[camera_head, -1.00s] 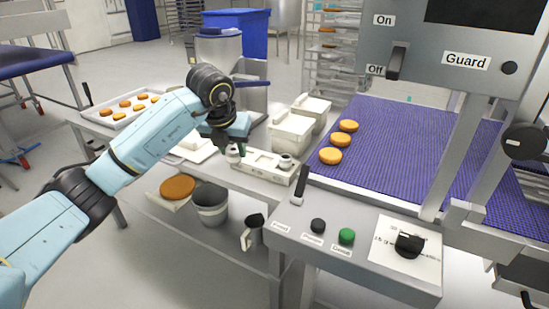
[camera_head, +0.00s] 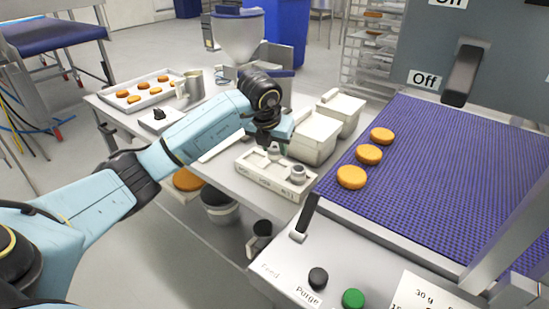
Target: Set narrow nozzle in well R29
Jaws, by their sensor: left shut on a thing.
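The nozzle rack (camera_head: 262,179) is a pale block with small labels on its front face, too small to read surely. It stands near the front edge of the steel table. A grey nozzle (camera_head: 298,174) sits upright in its right end. My left gripper (camera_head: 276,146) is over the back of the rack, pointing down, and is shut on a small nozzle (camera_head: 273,155) that shows just below the fingers. I cannot tell whether the held nozzle touches a well. Part of the rack's left side is hidden by the arm and gripper. My right gripper is not in view.
Lidded pale tubs (camera_head: 316,137) stand close behind the rack. A purple conveyor belt (camera_head: 440,170) with orange rounds (camera_head: 369,155) lies to the right. A tray of rounds (camera_head: 140,92), a metal jug (camera_head: 190,84) and a hopper (camera_head: 238,38) are farther back.

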